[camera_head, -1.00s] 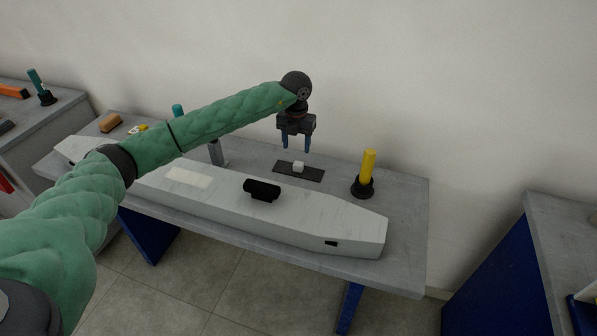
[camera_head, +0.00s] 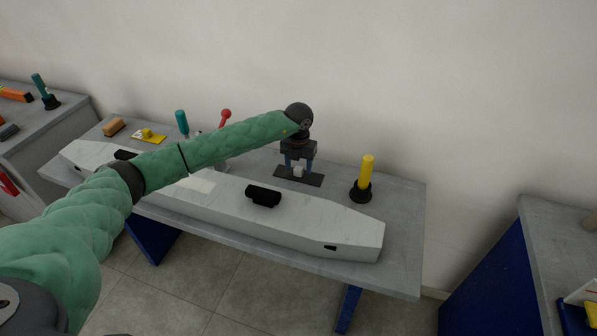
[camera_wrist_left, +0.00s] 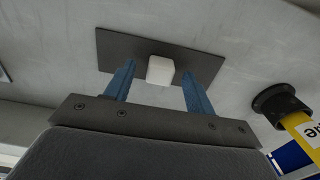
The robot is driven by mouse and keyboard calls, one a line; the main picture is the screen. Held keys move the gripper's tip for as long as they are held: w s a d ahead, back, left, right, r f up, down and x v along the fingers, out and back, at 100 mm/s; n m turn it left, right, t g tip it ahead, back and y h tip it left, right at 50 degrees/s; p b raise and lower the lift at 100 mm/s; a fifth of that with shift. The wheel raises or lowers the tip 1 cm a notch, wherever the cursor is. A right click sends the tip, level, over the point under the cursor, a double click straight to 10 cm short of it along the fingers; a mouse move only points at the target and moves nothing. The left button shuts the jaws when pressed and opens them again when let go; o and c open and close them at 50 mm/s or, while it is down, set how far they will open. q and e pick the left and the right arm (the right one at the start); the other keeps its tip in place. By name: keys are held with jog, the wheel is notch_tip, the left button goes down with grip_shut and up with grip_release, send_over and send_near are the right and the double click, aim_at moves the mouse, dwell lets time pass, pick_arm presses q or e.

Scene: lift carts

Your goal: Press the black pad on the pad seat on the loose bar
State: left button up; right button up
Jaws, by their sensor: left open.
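The black pad (camera_head: 314,180) is a flat dark plate with a white block (camera_head: 298,171) on top, lying on the table behind the loose bar. The loose bar (camera_head: 315,225) is long and pale grey, lying along the table. A whiter patch (camera_head: 201,185) on its top, seemingly the pad seat, is partly hidden by my left arm. My left gripper (camera_head: 299,169) is open, pointing down over the pad. In the left wrist view its blue fingers stand either side of the white block (camera_wrist_left: 160,70), with gaps, above the pad (camera_wrist_left: 118,48). My right gripper is not in view.
A black grip (camera_head: 263,195) stands up from the bar's top. A yellow cylinder in a black base (camera_head: 366,180) stands right of the pad. A red-knobbed lever (camera_head: 226,114), teal handle (camera_head: 182,121) and brown block (camera_head: 114,127) are at the back left.

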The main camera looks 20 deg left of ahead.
pick_arm(q)
jog(key=shift+f, duration=0.35)
jog(key=c, duration=1.1)
jog(key=shift+o, duration=0.2)
jog(key=shift+r, duration=0.1)
